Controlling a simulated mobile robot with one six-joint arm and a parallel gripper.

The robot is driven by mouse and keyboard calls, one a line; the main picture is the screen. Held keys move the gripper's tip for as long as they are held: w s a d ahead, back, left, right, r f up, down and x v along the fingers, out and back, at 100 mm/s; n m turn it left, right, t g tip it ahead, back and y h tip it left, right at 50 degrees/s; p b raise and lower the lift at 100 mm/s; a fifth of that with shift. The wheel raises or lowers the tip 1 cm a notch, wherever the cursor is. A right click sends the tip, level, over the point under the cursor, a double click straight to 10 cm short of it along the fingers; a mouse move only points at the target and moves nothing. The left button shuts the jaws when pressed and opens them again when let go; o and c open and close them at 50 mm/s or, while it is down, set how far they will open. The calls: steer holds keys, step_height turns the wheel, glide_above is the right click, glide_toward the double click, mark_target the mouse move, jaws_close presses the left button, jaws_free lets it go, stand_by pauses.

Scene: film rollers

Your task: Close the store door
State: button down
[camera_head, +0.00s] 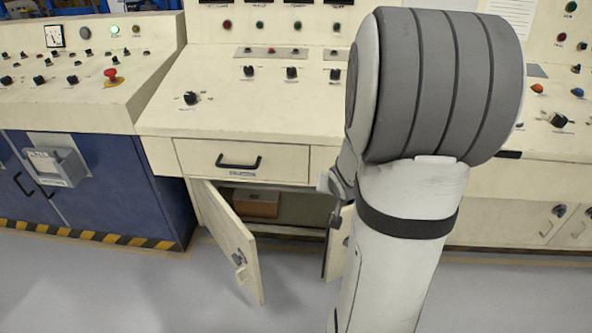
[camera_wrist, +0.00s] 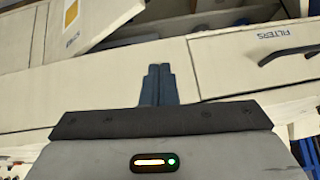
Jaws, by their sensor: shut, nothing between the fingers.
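In the head view a cream cabinet under the console stands open. Its left door (camera_head: 232,243) is swung outward, with a handle low on its face. Its right door (camera_head: 340,243) is also ajar and mostly hidden behind my arm. I cannot read which one is marked as the store door. In the wrist view a tilted cream panel (camera_wrist: 105,18) with a yellow sticker and a small blue label is at upper left. My gripper (camera_wrist: 157,70) is shut and empty, its fingertips in front of the cream cabinet front; contact cannot be told. In the head view my arm hides it.
A drawer (camera_head: 242,160) with a black handle sits above the opening, and a brown box (camera_head: 256,203) is inside. A drawer front marked FILTERS (camera_wrist: 262,55) shows in the wrist view. A blue cabinet (camera_head: 100,190) stands at left. The floor (camera_head: 100,290) in front is clear.

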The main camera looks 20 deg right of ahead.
steer(key=s+d+f+m+t+y+b, duration=0.1)
steer(key=d+f+m+t+b, duration=0.15)
steer(key=d+f, duration=0.4)
steer(key=s+d+f+m+t+y+b, duration=0.1)
steer(key=d+f+m+t+b, duration=0.2)
steer(key=f, duration=0.7)
steer(key=s+f+m+t+b, duration=0.5)
steer(key=s+f+m, duration=0.1)
steer(key=s, duration=0.1)
steer(key=w+d+b, duration=0.1)
steer(key=w+b, duration=0.3)
steer(key=w, duration=0.9)
steer(key=shift+w+d+r+y, duration=0.15)
steer(key=shift+w+r+y, duration=0.15)
steer(key=shift+y, duration=0.1)
